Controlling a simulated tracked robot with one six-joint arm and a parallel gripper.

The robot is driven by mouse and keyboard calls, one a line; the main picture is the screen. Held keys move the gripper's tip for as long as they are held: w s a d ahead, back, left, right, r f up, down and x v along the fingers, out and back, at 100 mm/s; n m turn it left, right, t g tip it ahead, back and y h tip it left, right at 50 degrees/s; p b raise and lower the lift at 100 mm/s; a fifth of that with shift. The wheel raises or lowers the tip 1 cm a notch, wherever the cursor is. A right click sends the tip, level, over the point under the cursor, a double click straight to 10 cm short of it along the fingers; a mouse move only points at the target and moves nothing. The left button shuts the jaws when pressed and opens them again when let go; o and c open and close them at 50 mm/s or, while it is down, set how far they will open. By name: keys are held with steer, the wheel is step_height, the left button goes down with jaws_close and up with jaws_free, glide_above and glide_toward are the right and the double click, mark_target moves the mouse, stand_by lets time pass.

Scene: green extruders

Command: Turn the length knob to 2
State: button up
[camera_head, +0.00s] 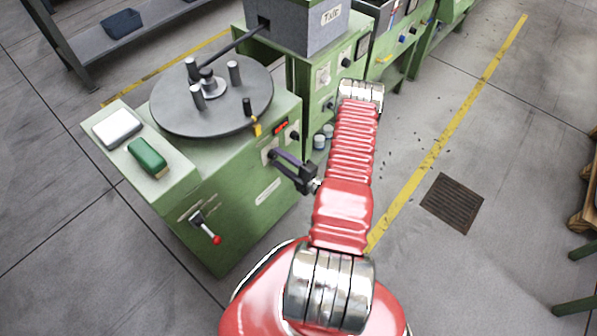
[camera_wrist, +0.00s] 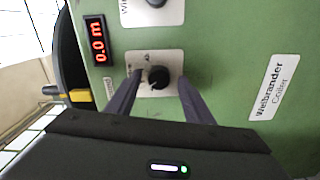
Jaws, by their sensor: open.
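A round black knob (camera_wrist: 159,77) sits on a pale plate (camera_wrist: 143,88) on the green front of the coiler machine (camera_wrist: 225,55). A red display (camera_wrist: 97,41) reading 0.0 m is close by. The plate's lettering is too small to read, so I cannot tell the knob's setting or confirm that it is the length knob. My gripper (camera_wrist: 161,79) is open, with one finger on each side of this knob and visible gaps to it. In the head view my gripper (camera_head: 275,157) is at the machine's right front face and hides the knob.
A second black knob (camera_wrist: 156,2) is on another plate at the wrist view's top edge. The coiler's round grey turntable (camera_head: 222,105) has upright posts. A red-tipped lever (camera_head: 207,231) sticks out below.

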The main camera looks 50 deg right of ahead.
steer(key=s, duration=1.3)
steer(key=shift+d, duration=0.15)
steer(key=m, duration=1.6)
steer(key=shift+w, duration=0.15)
steer(key=shift+w+a, duration=0.2)
steer(key=shift+w, duration=6.55)
steer(key=shift+c, duration=0.4)
